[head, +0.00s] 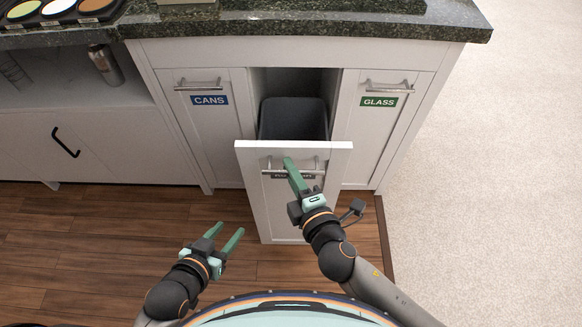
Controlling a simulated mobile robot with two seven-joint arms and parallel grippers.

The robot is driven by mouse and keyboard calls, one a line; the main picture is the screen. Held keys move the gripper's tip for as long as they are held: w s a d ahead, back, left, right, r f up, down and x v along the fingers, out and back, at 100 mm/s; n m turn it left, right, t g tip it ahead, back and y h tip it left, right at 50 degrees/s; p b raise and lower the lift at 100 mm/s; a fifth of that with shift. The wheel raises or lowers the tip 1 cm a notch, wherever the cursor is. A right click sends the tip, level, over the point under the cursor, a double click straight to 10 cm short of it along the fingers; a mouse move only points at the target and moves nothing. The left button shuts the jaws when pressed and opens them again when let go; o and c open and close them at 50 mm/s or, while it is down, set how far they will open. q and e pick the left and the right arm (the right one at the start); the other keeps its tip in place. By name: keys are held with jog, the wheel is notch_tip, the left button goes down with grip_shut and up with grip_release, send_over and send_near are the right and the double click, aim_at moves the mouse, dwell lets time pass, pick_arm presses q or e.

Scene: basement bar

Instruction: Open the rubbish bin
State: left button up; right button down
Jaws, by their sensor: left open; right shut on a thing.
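The rubbish bin is a white pull-out front (285,215) in the middle of the counter, between the cans and glass fronts. It stands pulled out from the cabinet, and a dark bin (292,118) shows in the gap behind it. Its metal handle (268,165) runs along the upper part of the front, above a dark label that is partly hidden. My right gripper (291,170) is at this handle and shut on it, covering the middle of the label. My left gripper (221,242) is open and empty, low over the wooden floor, left of the pulled-out front.
The cans front (208,135) on the left and the glass front (368,135) on the right are closed. A dark stone countertop (300,22) overhangs above. A black-handled cabinet (90,150) is further left. Pale floor (490,180) on the right is clear.

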pick_arm(q)
jog(key=shift+s+f, duration=0.1)
pick_arm(e)
jog(key=shift+s, duration=0.1)
jog(key=c, duration=0.9)
grip_release()
pick_arm(q)
jog(key=shift+s, duration=0.25)
